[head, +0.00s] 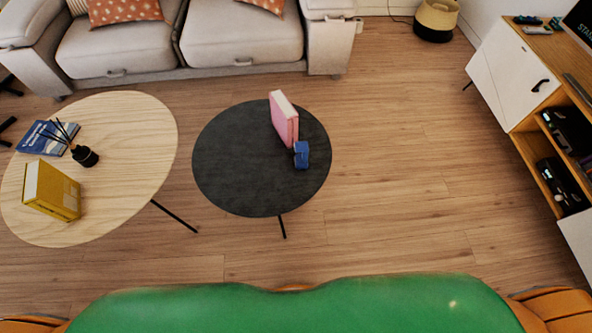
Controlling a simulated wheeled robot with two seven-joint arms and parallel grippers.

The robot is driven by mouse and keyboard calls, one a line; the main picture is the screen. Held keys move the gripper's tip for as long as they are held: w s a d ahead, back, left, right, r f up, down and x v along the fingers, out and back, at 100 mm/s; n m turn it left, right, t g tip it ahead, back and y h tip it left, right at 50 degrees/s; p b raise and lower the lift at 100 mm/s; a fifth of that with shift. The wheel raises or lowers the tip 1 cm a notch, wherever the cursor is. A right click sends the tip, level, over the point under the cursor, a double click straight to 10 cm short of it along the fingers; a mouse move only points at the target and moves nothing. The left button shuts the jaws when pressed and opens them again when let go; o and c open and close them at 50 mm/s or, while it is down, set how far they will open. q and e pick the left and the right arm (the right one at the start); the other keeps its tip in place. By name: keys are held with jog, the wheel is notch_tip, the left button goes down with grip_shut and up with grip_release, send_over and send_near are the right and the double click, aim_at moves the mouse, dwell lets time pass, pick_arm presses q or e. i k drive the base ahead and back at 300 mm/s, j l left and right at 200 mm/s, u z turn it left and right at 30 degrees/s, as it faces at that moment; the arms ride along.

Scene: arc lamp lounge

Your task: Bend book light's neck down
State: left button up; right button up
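A small dark-blue object (301,155), which may be the book light, sits on the round black table (235,165) near its right side. It is close to the lower end of an upright pink book (283,120); I cannot tell whether the two touch. It is too small to make out a neck or its bend. Neither of my grippers is in view.
A round light-wood table (110,135) at left holds a yellow book (52,190), a blue book (47,138) and a black reed diffuser (85,156). A sofa (235,35) stands behind, a cabinet (510,75) at right. The wood floor (420,200) between black table and cabinet is clear.

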aim_at(300, 147)
jog(key=k+j+z, duration=0.4)
jog(key=i+j+u, duration=0.35)
jog(key=i+j, duration=0.55)
jog(key=i+l, duration=0.05)
